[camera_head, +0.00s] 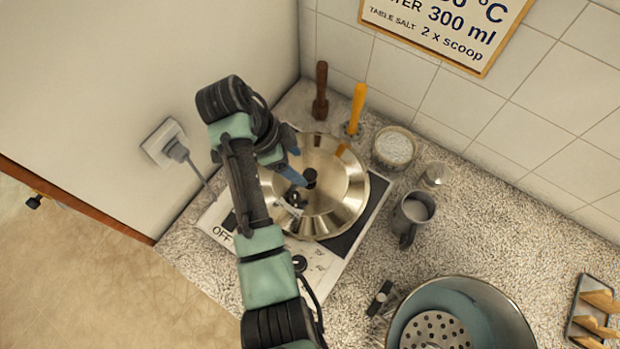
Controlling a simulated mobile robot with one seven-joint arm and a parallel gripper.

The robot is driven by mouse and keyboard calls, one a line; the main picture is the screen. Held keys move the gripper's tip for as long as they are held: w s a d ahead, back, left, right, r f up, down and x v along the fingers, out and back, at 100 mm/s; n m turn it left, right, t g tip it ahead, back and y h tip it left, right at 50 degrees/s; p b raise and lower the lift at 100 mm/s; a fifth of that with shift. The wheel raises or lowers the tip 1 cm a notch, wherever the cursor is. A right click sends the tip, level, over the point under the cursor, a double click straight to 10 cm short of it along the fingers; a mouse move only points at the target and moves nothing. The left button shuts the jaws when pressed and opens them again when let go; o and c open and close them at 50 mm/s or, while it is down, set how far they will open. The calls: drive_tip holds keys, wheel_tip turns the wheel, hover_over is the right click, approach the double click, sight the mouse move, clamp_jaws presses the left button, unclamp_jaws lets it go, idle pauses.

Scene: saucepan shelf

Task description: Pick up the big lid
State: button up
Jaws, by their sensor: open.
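The big lid (341,190) is a shiny metal disc with a dark knob (309,176) near its middle. It lies over the hob, and I cannot tell whether a pan is under it. My gripper (301,191) is open above the lid, with its fingers close to the knob. I cannot tell whether the fingers touch the knob. My arm hides the left part of the lid.
A white hob (318,262) marked OFF lies under the lid. A blue pot (505,318) with a strainer is at the lower right. Two upright handles stand behind.

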sight(309, 174)
drive_tip(key=p+x, duration=0.1)
drive_tip(key=x, duration=0.4)
drive_tip(key=shift+d, duration=0.2)
drive_tip(key=shift+r, duration=0.1)
clamp_jaws()
idle(1.1)
